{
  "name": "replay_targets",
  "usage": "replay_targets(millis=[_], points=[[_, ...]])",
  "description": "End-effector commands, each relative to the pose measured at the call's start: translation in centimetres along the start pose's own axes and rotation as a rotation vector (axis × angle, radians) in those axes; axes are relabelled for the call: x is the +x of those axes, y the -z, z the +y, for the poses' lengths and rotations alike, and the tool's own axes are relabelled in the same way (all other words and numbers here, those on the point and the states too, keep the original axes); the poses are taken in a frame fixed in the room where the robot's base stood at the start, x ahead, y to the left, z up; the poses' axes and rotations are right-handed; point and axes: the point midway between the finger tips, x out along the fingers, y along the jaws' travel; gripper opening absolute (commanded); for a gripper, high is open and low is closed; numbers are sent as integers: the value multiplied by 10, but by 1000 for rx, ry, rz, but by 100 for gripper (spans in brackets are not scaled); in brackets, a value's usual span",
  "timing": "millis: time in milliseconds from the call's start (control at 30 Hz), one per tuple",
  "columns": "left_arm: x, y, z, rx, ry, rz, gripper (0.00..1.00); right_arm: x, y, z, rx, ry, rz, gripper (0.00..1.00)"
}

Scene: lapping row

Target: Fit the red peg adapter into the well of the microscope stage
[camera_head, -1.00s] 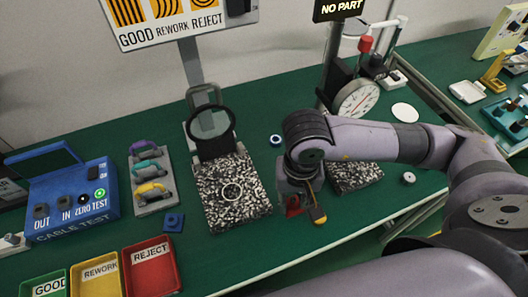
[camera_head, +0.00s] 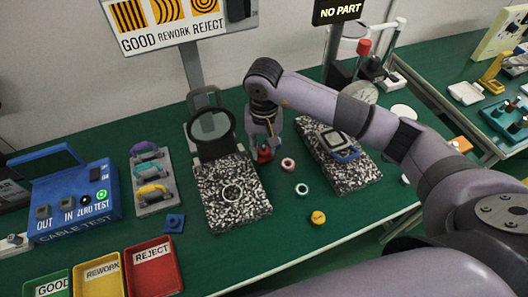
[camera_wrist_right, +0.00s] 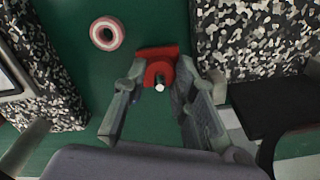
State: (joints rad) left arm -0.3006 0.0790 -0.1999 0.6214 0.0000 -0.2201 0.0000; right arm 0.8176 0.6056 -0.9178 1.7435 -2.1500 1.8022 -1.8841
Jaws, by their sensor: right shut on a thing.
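The red peg adapter (camera_head: 264,155) is between the fingers of my right gripper (camera_head: 263,146), which is shut on it. In the right wrist view the adapter (camera_wrist_right: 158,70) shows a red block with a rounded part and a small pale peg end, between the fingertips (camera_wrist_right: 160,84). The gripper is just right of the speckled slab (camera_head: 212,213), which appears to be the microscope stage. My left gripper is not in view.
A pink ring (camera_head: 288,164), a pale teal-edged ring (camera_head: 302,189) and a yellow disc (camera_head: 318,217) lie on the green mat. A second speckled slab (camera_head: 350,180) carries a blue-grey device (camera_head: 341,146). The red tray (camera_head: 165,282) is front left.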

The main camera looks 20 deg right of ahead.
Motion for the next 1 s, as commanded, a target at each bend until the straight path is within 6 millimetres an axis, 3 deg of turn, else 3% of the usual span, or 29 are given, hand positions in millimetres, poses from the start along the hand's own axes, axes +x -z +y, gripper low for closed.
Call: replay_targets(millis=[33, 100, 467, 500, 600, 1000], points=[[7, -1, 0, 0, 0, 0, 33, 14, -2, 0, 0, -1, -5, 0], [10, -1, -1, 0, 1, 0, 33, 22, -1, 0, 0, 0, -3, 0], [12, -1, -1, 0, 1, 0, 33, 25, 0, 0, 0, 0, 0, 0], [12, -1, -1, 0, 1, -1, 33, 26, -1, 0, 0, -1, 0, 26], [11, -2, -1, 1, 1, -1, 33, 24, -1, 0, 0, -1, -1, 33], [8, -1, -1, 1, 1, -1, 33, 18, 0, 0, 0, 0, 1, 34]])
